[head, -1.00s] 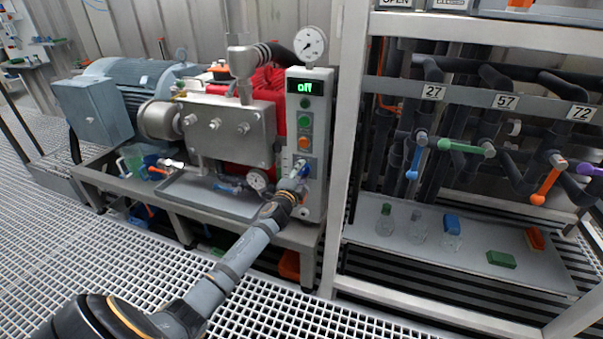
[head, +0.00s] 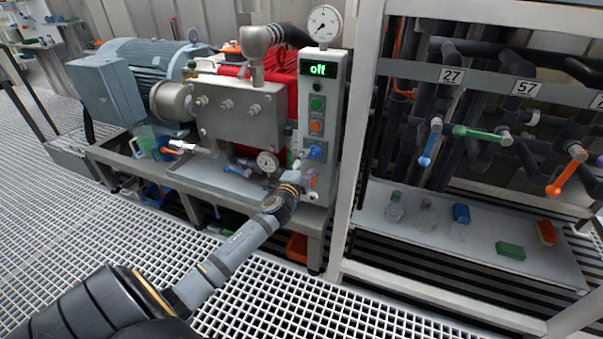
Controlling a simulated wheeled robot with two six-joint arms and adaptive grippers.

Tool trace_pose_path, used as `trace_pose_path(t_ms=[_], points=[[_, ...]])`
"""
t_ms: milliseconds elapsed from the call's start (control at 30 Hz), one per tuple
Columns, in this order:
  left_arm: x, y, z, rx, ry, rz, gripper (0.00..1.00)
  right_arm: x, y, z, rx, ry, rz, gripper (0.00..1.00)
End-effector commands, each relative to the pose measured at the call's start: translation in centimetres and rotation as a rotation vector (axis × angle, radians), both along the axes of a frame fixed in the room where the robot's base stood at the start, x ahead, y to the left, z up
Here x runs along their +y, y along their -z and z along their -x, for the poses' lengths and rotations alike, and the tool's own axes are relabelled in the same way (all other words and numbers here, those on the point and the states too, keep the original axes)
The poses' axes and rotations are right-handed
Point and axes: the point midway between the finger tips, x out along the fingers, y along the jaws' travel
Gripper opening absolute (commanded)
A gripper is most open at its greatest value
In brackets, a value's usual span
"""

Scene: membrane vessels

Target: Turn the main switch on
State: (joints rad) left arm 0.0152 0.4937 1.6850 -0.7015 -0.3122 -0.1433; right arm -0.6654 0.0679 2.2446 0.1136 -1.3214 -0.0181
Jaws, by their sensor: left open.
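The control panel (head: 322,90) is a tall light-grey box with a green display (head: 318,69) reading "off". Below the display are a green button (head: 317,104) and an orange button (head: 316,126). A blue rotary knob (head: 315,152), which looks like the main switch, sits lower on the panel. Its exact setting is too small to tell. My left gripper (head: 305,173) is open just below and in front of the blue knob, partly covering the panel's lower part. Whether it touches the knob I cannot tell. My right gripper is not in view.
A round gauge (head: 324,23) tops the panel. A pump unit with a steel block (head: 240,120) stands left of it. A white rack frame (head: 357,140) rises close on the right, with coloured valve handles and a shelf (head: 385,226) of bottles. The grating floor (head: 60,240) is open.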

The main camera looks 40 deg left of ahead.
Motion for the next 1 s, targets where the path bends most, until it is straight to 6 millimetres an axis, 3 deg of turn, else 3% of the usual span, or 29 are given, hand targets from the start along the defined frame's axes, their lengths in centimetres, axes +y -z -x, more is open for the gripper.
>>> trace_pose_path(t_ms=[133, 333, 1000], points=[[-0.9, 0.2, 3.6, 0.004, 0.003, -0.004, 0.65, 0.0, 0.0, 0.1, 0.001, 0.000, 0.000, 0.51], [-1.6, 0.1, 6.6, 0.002, 0.001, -0.003, 0.65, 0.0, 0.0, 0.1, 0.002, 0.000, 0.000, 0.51], [-1.7, 0.5, 7.5, 0.009, -0.012, 0.025, 0.65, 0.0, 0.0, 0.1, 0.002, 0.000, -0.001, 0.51]])
